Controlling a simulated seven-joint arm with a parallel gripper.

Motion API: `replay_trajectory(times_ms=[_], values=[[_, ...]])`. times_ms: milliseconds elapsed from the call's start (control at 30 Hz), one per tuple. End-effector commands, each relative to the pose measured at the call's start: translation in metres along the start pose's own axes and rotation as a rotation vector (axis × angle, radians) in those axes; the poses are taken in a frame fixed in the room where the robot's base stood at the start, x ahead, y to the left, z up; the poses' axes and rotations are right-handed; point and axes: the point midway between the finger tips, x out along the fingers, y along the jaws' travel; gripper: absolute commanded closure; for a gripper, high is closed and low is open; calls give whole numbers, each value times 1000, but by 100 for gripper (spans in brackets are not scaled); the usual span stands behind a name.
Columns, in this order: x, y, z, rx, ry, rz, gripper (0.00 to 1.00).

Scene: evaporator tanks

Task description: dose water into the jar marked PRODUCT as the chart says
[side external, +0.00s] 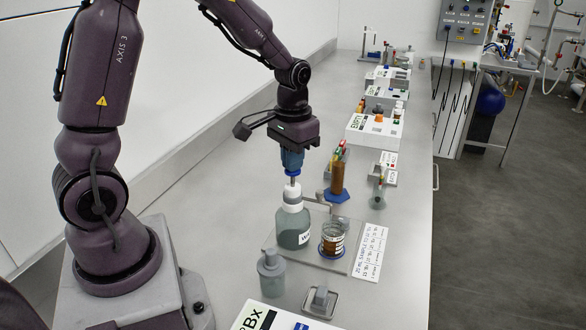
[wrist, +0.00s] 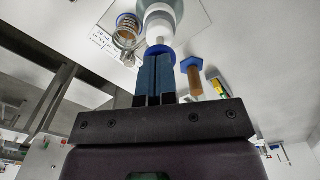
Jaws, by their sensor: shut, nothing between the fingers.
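My gripper (side external: 292,166) is shut, with its blue fingers pointing down over the bottle; it also shows in the wrist view (wrist: 155,62). Just below the fingertips is the blue pump top (side external: 292,172) of a bottle (side external: 292,230) with a white collar and a label beginning "W". I cannot tell whether the fingers touch the pump top. A clear jar (side external: 332,238) with brown contents and a printed label stands beside the bottle, on a blue ring; its wording is unreadable. In the wrist view the jar (wrist: 127,30) is left of the bottle. A white chart card (side external: 369,252) lies to its right.
Bottle and jar share a flat grey plate (side external: 340,264). A brown cylinder (side external: 337,178) on a blue foot stands just behind. A grey bottle (side external: 271,272) and a small grey block (side external: 320,300) are in front. White boxes (side external: 374,132) line the bench further back.

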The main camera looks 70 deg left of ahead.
Motion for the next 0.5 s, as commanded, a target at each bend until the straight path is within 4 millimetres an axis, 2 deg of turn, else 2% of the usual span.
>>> replay_trajectory(times_ms=[500], values=[[24, 0, 0, 0, -2, 0, 100]])
